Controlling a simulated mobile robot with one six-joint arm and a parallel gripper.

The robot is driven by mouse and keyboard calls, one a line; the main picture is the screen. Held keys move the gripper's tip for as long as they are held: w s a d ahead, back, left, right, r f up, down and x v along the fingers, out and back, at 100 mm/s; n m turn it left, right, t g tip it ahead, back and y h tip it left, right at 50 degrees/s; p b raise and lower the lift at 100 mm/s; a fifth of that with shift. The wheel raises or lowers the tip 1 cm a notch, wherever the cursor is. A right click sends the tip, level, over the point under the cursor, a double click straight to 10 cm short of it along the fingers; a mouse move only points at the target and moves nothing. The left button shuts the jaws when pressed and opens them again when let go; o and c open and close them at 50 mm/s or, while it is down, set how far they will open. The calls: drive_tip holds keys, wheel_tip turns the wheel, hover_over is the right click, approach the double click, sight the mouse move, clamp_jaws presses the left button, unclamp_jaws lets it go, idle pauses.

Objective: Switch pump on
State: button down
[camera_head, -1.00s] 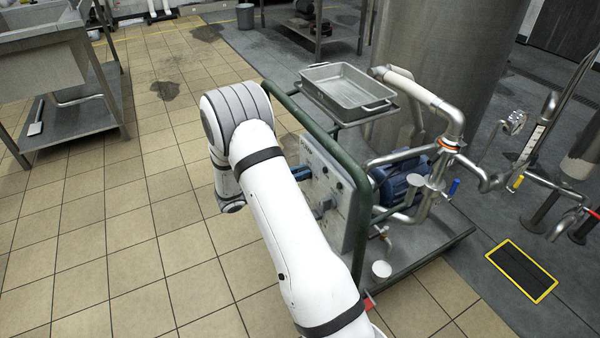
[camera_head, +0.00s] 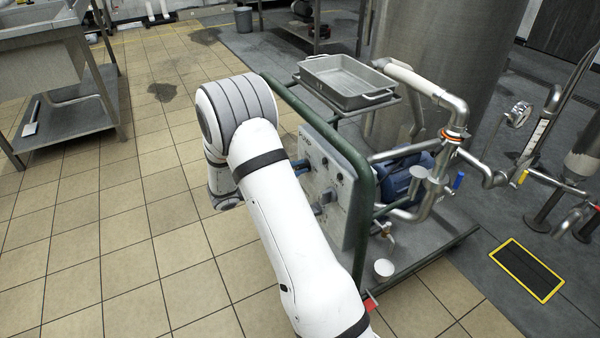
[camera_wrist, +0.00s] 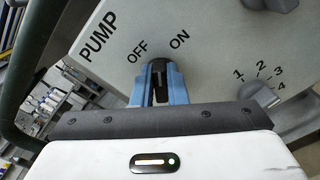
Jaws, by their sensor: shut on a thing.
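The pump control panel (camera_wrist: 115,75) fills the upper part of the wrist view, tilted, with the labels PUMP, OFF and ON. The dark pump switch knob (camera_wrist: 158,73) sits below OFF and ON. My gripper (camera_wrist: 159,82) has its blue fingers on both sides of this knob and is shut on it. The fingers hide much of the knob, so I cannot tell its exact setting. In the head view the panel (camera_head: 335,205) faces left on its cart, with my blue fingertips (camera_head: 300,164) at its left edge.
A grey knob (camera_wrist: 257,94) numbered 1 to 4 is right of my fingers. The cart's green frame (camera_head: 364,235), a metal tray (camera_head: 345,88), the blue pump motor (camera_head: 398,172) and pipes stand close by. The tiled floor at left is clear.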

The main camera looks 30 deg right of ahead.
drive_tip(key=shift+s+a+f+m+b, duration=0.1)
drive_tip(key=shift+f+m+b, duration=0.1)
drive_tip(key=shift+m+b, duration=1.2)
drive_tip(key=shift+f+m+b, duration=0.15)
drive_tip(key=shift+m+b, duration=1)
drive_tip(key=shift+m, duration=0.35)
drive_tip(key=c, duration=1.4)
unclamp_jaws()
drive_tip(key=shift+r, duration=0.1)
drive_tip(key=shift+c, duration=0.2)
drive_tip(key=a+p, duration=0.2)
drive_tip(key=a, duration=0.5)
drive_tip(key=shift+s+a, duration=0.15)
drive_tip(key=shift+a, duration=0.25)
